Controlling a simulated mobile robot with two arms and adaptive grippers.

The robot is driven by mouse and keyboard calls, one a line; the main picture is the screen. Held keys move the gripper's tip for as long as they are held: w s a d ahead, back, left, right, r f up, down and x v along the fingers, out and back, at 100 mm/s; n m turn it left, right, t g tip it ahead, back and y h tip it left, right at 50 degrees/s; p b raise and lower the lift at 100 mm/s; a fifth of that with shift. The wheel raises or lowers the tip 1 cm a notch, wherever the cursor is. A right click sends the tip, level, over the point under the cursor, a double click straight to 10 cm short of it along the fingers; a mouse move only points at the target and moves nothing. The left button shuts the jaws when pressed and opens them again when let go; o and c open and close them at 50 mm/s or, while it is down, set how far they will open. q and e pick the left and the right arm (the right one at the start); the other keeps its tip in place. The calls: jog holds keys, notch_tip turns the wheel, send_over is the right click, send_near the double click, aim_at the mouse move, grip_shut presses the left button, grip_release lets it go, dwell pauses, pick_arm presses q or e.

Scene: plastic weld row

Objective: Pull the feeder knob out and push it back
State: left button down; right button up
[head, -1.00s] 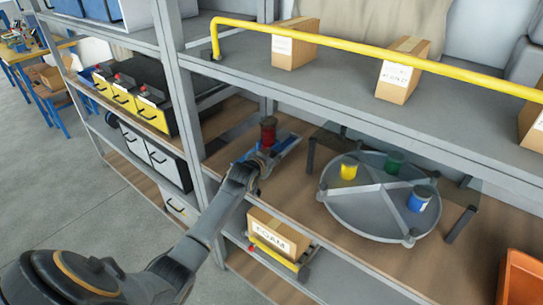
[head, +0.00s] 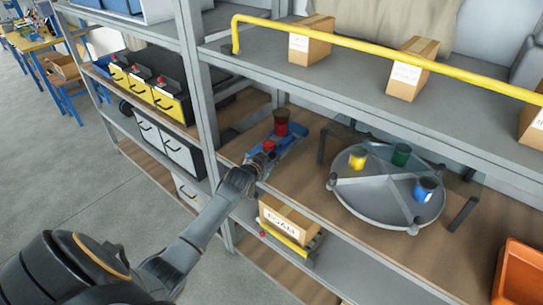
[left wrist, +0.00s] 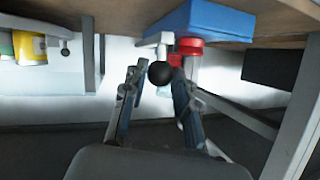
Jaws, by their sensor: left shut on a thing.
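The feeder is a blue body (head: 292,147) on the wooden shelf, with a dark red cylinder (head: 281,120) standing upright at its back. A smaller red piece (head: 269,146) shows at its near end, beside my left gripper (head: 258,162). In the left wrist view, which looks upside down, the black ball knob (left wrist: 160,73) sits between the fingertips of my left gripper (left wrist: 157,80), which is shut on it. Behind the knob are a red round piece (left wrist: 189,46) and the blue feeder body (left wrist: 208,20). The knob is hidden in the head view. My right gripper is not in view.
A grey round tray (head: 375,205) with yellow, green and blue cups stands right of the feeder. A cardboard box (head: 285,218) is on the lower shelf below. A grey rack post (head: 205,110) stands left, and an upper shelf with a yellow rail (head: 390,58) is overhead.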

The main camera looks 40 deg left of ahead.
pick_arm(q)
jog(key=c, duration=1)
grip_release()
jog(key=shift+a+f, duration=0.15)
jog(key=shift+s+d+r, duration=0.2)
jog(key=shift+s+r, duration=0.05)
jog(key=shift+s, duration=0.15)
jog(key=v, duration=1.1)
jog(key=shift+s, duration=0.1)
